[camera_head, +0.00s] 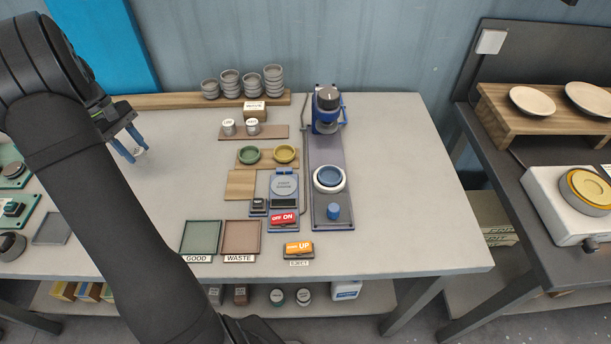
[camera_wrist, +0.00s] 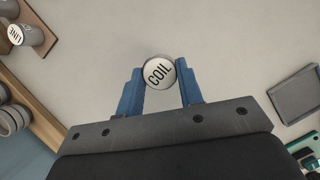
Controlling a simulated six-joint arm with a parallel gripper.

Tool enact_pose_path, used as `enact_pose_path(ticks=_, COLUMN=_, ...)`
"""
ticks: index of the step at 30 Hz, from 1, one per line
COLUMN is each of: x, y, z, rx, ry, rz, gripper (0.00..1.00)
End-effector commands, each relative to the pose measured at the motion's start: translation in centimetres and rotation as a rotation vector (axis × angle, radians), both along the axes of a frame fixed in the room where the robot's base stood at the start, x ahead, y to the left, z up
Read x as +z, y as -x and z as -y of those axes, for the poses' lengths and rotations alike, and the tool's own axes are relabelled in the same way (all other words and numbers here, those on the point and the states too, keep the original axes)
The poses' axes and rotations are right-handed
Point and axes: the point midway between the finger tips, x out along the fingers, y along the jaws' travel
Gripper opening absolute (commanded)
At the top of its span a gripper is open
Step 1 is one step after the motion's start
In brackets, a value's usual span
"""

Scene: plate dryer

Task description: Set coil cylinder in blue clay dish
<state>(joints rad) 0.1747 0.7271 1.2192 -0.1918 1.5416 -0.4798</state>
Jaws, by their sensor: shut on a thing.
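My gripper (camera_wrist: 159,72) is shut on the coil cylinder (camera_wrist: 158,70), a small grey cylinder with a white top marked COIL. In the head view my gripper (camera_head: 131,147) is over the left part of the table, with the cylinder partly hidden at its blue fingers. I cannot tell how far the cylinder is above the table. A blue clay dish (camera_head: 329,175) sits on a white round base on the dark press rail, well to the right of my gripper.
A green dish (camera_head: 249,155) and a yellow dish (camera_head: 285,153) sit on a wooden board between my gripper and the press. Two labelled cylinders (camera_head: 252,128) stand on a brown board behind them. The blue press head (camera_head: 327,108) stands behind the blue dish. The table beside my gripper is clear.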

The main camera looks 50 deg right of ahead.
Motion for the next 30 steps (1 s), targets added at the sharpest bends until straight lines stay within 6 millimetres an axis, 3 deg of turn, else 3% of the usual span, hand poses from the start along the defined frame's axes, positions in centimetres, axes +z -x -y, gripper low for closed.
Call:
enact_pose_path(ticks=8, x=1.5, y=4.0, z=6.6, rx=-0.088, ry=0.000, rz=0.002, gripper=0.09)
enact_pose_path(ticks=14, x=2.9, y=9.0, z=13.3, rx=-0.125, ry=0.000, rz=0.002, gripper=0.09)
enact_pose_path(ticks=21, x=4.6, y=17.1, z=20.7, rx=-0.151, ry=0.001, rz=0.002, gripper=0.09)
enact_pose_path(ticks=30, x=6.4, y=28.7, z=26.9, rx=-0.179, ry=0.001, rz=0.002, gripper=0.09)
